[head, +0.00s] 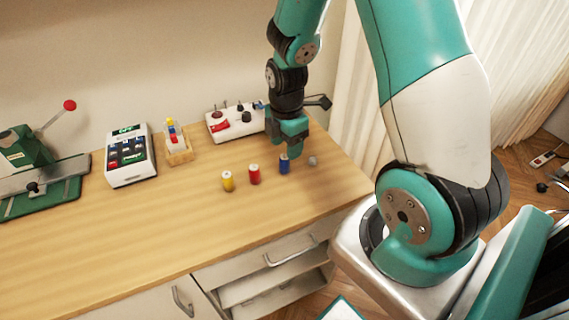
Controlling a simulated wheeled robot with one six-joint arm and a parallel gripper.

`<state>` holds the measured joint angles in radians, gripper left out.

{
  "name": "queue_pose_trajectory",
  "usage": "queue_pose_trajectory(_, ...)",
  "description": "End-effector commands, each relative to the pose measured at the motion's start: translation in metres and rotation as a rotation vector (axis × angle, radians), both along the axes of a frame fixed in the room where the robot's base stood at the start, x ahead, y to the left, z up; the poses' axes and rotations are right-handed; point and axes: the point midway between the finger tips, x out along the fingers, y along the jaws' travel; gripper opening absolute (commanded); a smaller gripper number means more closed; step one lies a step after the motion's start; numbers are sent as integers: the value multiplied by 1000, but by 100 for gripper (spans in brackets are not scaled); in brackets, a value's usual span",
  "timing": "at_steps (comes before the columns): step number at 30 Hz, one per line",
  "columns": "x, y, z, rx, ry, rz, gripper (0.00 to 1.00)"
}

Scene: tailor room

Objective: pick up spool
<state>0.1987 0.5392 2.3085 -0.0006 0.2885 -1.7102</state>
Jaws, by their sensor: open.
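Three spools stand upright in a row on the wooden table: a yellow spool (228,181), a red spool (254,174) and a blue spool (284,164). A small grey object (312,161), perhaps another spool, sits to the right of the blue one; it is too small to tell. My gripper (290,147) points down at the blue spool, its fingers just above or around the spool's top. I cannot tell whether they touch. The gripper is open, and it partly hides the top of the blue spool.
The wooden table (150,228) is clear in front of the spools. Behind stand a white control box (222,130), a small wooden holder (179,157), a white device with buttons (128,170) and a green machine (30,160). Drawers (262,272) are below; a curtain (345,120) hangs at right.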

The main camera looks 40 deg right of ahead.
Motion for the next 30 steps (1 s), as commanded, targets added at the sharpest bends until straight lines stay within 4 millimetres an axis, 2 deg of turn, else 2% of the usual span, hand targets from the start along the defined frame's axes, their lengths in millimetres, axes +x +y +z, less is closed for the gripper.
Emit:
queue_pose_trajectory(3,0,0,-13,0,1,0,56)
queue_pose_trajectory(8,0,1,-23,1,1,0,56)
queue_pose_trajectory(16,0,4,-61,1,1,-1,56)
queue_pose_trajectory(19,0,4,-67,0,0,-1,56)
queue_pose_trajectory(25,1,4,-68,0,-3,-1,56)
queue_pose_trajectory(26,1,4,-68,0,-2,-1,54)
queue_pose_trajectory(30,1,4,-68,0,-2,-1,22)
